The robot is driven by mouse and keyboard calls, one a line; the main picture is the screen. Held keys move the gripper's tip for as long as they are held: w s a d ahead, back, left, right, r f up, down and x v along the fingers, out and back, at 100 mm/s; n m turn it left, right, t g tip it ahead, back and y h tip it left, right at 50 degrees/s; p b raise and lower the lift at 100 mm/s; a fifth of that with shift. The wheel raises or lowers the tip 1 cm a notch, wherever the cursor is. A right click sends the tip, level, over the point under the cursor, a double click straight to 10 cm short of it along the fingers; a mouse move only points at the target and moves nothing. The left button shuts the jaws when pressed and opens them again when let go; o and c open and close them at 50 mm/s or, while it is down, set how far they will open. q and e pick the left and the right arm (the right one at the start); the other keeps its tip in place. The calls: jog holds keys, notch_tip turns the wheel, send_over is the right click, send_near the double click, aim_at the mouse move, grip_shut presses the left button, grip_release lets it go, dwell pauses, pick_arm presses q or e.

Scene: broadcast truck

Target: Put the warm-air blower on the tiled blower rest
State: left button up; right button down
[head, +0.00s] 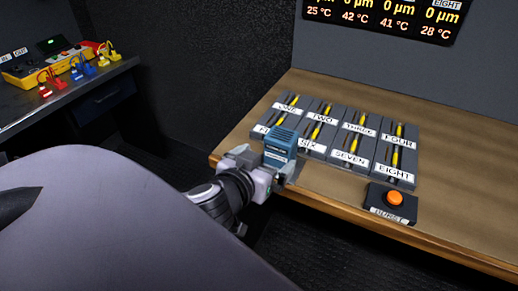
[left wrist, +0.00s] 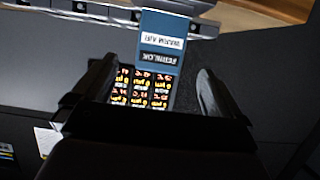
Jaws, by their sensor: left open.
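The blue warm-air blower (head: 281,142) stands at the front left edge of the wooden bench, beside the numbered grey blocks. My left gripper (head: 269,180) is right at the blower's near side. In the left wrist view the gripper (left wrist: 150,90) is open, one finger on each side of the blower's line; I cannot tell whether either finger touches it. I cannot make out the tiled blower rest. My right gripper is not in view.
Several labelled grey blocks (head: 350,152) with yellow-handled tools fill the bench behind and right of the blower. An orange button box (head: 393,204) sits near the front edge. The right part of the wooden bench (head: 470,190) is clear. A side counter holds a yellow device (head: 45,70).

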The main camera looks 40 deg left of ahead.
pick_arm(q)
jog(key=s+d+f+m+g+h, duration=0.1)
jog(key=s+d+f, duration=0.1)
jog(key=f, duration=0.5)
jog(key=s+d+f+m+g+h, duration=0.1)
jog(key=s+d+f+m+h, duration=0.1)
jog(key=f, duration=0.6)
jog(key=s+d+f+m+g+h, duration=0.1)
jog(key=s+d+f+m+h, duration=0.1)
jog(key=s+f, duration=0.3)
notch_tip(320, 180, down, 3)
jog(key=shift+s+d+r+p, duration=0.1)
jog(key=shift+s+d+p, duration=0.3)
jog(key=shift+d, duration=0.3)
